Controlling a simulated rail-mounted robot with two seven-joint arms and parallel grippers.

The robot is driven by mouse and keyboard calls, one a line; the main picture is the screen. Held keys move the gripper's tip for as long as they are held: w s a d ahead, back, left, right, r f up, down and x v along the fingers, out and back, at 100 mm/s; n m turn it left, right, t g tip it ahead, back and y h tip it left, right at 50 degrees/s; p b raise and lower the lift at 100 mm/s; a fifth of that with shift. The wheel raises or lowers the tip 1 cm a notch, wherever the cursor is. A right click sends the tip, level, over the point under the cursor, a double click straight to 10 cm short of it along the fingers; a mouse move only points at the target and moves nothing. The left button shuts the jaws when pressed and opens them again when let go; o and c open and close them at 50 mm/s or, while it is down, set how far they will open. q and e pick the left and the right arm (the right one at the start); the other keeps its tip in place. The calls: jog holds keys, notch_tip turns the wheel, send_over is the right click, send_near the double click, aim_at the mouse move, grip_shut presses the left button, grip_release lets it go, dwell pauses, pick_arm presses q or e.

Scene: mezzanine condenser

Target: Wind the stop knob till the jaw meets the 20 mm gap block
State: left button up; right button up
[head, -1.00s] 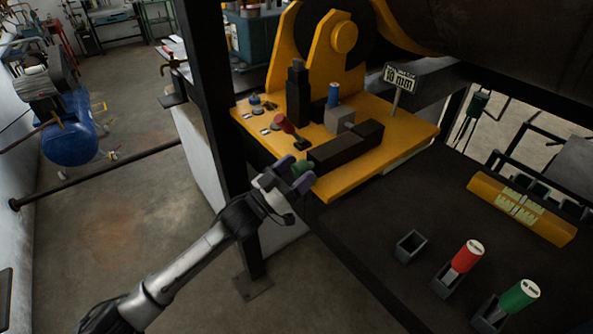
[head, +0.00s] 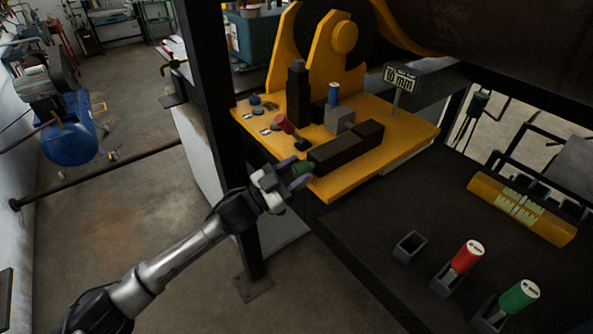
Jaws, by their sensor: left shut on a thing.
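My left gripper (head: 294,173) is shut on the green stop knob (head: 302,168) at the front left edge of the yellow plate. The fingers hide part of the knob. Behind it on the plate lies a long dark block (head: 338,151). A blue-topped gap block (head: 334,94) stands by a grey block (head: 340,119), near a dark upright post (head: 298,98). I cannot tell whether the jaw touches the gap block, and I cannot read its size. My right gripper is not in view.
A red cylinder (head: 467,256) and a green cylinder (head: 519,296) stand in holders on the dark bench, beside an empty holder (head: 410,246). A black column (head: 212,100) rises behind my left arm.

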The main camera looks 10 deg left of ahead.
pick_arm(q)
jog(key=m+g, duration=0.1)
jog(key=m, duration=0.1)
jog(key=shift+m, duration=0.3)
jog(key=o, duration=0.9)
jog(key=b+v, duration=0.1)
jog(key=v, duration=1.2)
jog(key=shift+s+a+f, duration=0.15)
jog(key=shift+a+f, duration=0.1)
jog(key=shift+a, duration=0.1)
